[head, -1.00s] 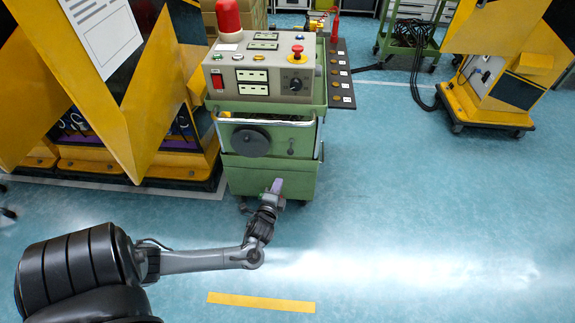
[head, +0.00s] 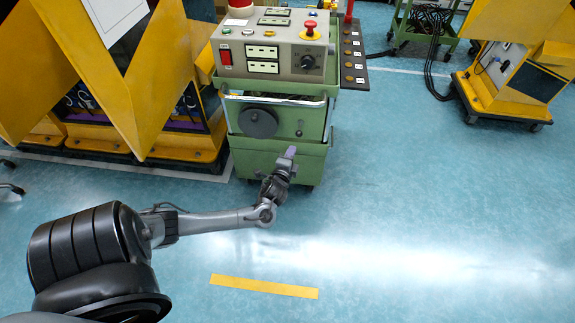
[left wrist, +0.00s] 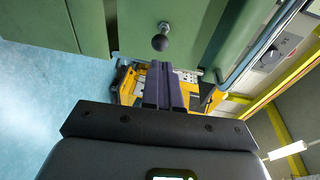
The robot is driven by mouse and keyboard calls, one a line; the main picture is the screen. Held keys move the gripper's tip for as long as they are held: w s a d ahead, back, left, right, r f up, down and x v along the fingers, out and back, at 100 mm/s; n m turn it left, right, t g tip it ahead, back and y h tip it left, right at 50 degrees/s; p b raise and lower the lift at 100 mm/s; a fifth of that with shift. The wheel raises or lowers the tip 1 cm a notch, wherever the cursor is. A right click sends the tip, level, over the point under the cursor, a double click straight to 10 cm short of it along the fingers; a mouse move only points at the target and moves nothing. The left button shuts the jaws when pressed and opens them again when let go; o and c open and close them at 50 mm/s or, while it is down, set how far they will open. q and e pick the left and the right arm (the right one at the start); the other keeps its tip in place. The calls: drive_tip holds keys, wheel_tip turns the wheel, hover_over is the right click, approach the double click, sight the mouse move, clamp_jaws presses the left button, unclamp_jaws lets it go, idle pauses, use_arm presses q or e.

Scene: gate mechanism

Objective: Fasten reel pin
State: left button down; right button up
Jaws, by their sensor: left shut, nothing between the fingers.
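The dark round reel (head: 258,122) sits on the front of the green cart, at the left of its upper part. A small dark pin with a ball knob (head: 299,130) sticks out to the right of the reel. The knob shows in the left wrist view (left wrist: 160,42), just beyond the fingertips. My left gripper (head: 291,152) is shut and empty, just below the knob in the head view. Its purple-grey fingers show together in the left wrist view (left wrist: 163,86), apart from the knob in the picture. My right gripper is not in view.
The control box (head: 270,50) with a red button (head: 310,27) tops the green cart (head: 270,160). Yellow cabinets (head: 110,80) stand close on the left. A dark board with labels (head: 353,55) juts out at right. The blue floor right of the cart is clear.

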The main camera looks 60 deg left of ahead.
sight(297, 135)
use_arm(q)
drive_tip(key=b+x, duration=0.3)
drive_tip(key=x, duration=0.3)
drive_tip(key=shift+w+a, duration=0.25)
drive_tip(key=shift+a, duration=0.05)
drive_tip(key=shift+w+a, duration=0.1)
drive_tip(key=shift+a, duration=0.05)
drive_tip(key=x, duration=0.2)
drive_tip(key=shift+a, duration=0.35)
drive_tip(key=shift+d+f, duration=0.1)
